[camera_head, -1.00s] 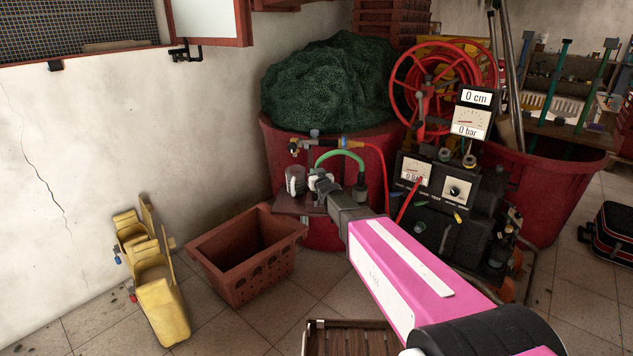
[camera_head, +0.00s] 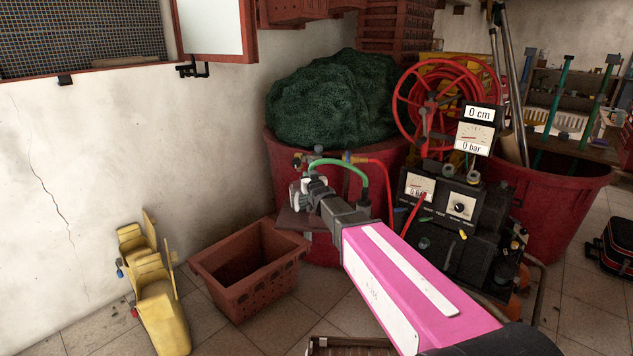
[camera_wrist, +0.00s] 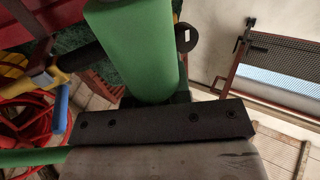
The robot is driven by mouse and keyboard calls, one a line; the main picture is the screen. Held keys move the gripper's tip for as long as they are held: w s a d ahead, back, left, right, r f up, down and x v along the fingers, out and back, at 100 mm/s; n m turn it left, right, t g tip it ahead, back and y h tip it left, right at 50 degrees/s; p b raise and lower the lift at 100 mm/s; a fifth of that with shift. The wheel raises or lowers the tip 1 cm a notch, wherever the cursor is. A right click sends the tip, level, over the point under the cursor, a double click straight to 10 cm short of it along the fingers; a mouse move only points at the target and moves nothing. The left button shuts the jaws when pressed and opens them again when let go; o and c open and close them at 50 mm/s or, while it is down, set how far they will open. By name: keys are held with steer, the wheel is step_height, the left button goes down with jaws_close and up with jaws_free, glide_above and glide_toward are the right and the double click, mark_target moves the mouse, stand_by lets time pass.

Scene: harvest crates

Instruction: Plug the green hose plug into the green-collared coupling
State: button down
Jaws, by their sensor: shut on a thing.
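My gripper (camera_head: 302,193) is shut on the green plug in front of the small shelf by the red bin. In the wrist view a thick green cylinder (camera_wrist: 135,50), which looks like the plug, stands up from the jaws. The green hose (camera_head: 348,165) arcs from the gripper to the right and down behind my arm. Behind it on the bin's front are fittings; one with a blue and yellow collar (camera_head: 350,157) carries a red hose. A small green-tipped fitting (camera_head: 318,149) shows just above the gripper. I cannot tell whether this is the green-collared coupling, or whether the plug touches it.
The red bin (camera_head: 287,155) holds dark green netting. The gauge unit (camera_head: 446,205) stands close right of my arm. A red-brown crate (camera_head: 215,277) and a yellow object (camera_head: 158,305) stand on the floor to the left. A red hose reel (camera_head: 445,72) is behind.

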steer(key=s+a+r, duration=0.4)
steer(key=a, duration=0.1)
stand_by(0.3)
stand_by(0.4)
steer(key=shift+r, duration=2.7)
